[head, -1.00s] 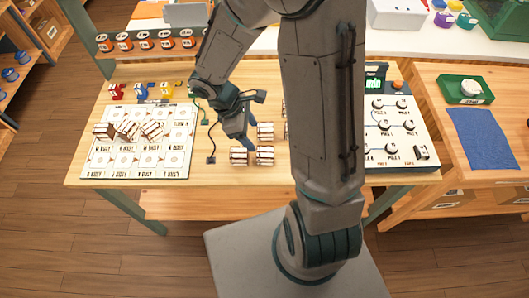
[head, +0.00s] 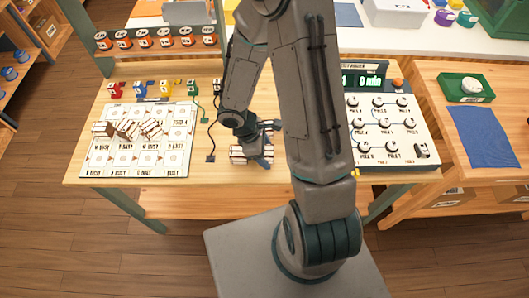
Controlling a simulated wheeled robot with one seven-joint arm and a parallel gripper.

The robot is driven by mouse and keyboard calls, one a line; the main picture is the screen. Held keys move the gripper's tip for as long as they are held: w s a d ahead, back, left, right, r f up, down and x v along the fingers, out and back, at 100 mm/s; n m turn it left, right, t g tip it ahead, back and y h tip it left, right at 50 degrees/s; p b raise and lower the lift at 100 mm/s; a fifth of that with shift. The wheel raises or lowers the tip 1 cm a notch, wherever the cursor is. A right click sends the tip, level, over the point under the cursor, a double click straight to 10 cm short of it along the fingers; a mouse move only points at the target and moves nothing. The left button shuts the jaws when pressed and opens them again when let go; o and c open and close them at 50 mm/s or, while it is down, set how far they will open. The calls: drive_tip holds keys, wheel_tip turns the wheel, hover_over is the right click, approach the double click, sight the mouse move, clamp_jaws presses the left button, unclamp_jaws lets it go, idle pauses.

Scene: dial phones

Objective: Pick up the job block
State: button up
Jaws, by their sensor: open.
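Striped white-and-brown blocks, likely the job blocks, lie on the wooden table. One block (head: 238,155) shows at the front of the middle group, just left of my gripper (head: 263,159). My gripper points down at the front of this group, with its jaws open. It partly covers the blocks there, and I cannot tell whether a block is between the fingers or touched. Several more blocks (head: 127,129) lie on the white printed board (head: 115,165) at the left. My arm hides the table between the group and the dial panel.
The dial panel (head: 386,158) with a green display (head: 363,79) stands on the right of the table. Small coloured phones (head: 140,89) and cables line the back left.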

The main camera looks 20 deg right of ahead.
drive_tip(key=shift+c, duration=0.3)
drive_tip(key=c, duration=1)
